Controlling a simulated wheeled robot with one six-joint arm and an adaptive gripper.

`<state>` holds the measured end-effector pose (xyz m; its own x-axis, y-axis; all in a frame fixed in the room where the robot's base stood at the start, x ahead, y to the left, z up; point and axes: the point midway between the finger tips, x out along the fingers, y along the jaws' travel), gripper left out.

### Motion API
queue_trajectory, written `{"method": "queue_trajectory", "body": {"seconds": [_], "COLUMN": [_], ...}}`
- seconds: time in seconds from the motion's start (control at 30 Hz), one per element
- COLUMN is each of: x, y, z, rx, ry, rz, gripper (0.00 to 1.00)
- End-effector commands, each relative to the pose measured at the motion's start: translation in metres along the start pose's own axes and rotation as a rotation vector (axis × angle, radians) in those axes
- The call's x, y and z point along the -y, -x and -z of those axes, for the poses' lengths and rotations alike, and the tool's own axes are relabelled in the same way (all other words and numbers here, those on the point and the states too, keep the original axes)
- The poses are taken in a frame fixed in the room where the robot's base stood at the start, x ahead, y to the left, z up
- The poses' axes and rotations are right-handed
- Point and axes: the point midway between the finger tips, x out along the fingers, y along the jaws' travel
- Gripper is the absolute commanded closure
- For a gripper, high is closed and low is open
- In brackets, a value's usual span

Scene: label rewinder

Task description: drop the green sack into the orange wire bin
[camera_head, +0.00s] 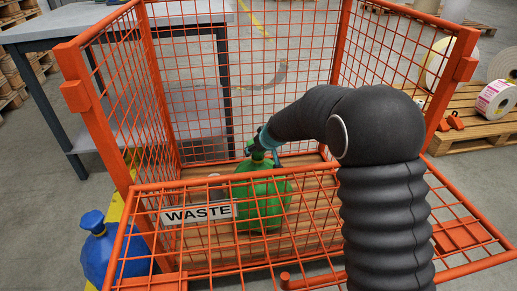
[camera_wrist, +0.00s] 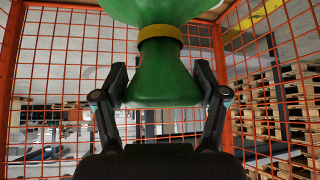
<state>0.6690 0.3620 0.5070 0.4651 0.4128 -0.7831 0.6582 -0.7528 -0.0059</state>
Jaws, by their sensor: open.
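The green sack (camera_head: 262,199) is inside the orange wire bin (camera_head: 150,80), low down by its wooden floor, seen through the front mesh. In the wrist view the sack's gathered neck (camera_wrist: 163,80) with a yellow-brown tie lies between the two fingers of my gripper (camera_wrist: 163,98). The fingers stand apart, one on each side of the neck, with small gaps. In the head view my gripper (camera_head: 262,146) is at the top of the sack, reaching down into the bin. Whether the sack rests fully on the floor is partly hidden by the mesh.
A white WASTE sign (camera_head: 197,214) hangs on the bin's front. The bin's front panel is folded down towards me. A blue sack (camera_head: 100,249) stands at the left outside. A grey table (camera_head: 75,20) is behind left. A pallet with label rolls (camera_head: 494,100) is at the right.

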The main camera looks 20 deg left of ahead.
Motion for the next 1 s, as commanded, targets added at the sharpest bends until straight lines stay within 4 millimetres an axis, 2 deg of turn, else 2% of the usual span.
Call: {"method": "queue_trajectory", "body": {"seconds": [0.03,0.2,0.4,1.0], "x": [-0.001,0.000,0.000,-0.001], "y": [0.011,0.040,0.062,0.070], "z": [0.000,0.000,0.000,0.001], "rx": [-0.004,-0.004,-0.003,-0.007], "ry": [0.001,0.001,0.000,-0.008], "rz": [-0.002,-0.001,-0.001,-0.002], "gripper": [0.28,0.28,0.28,0.28]}}
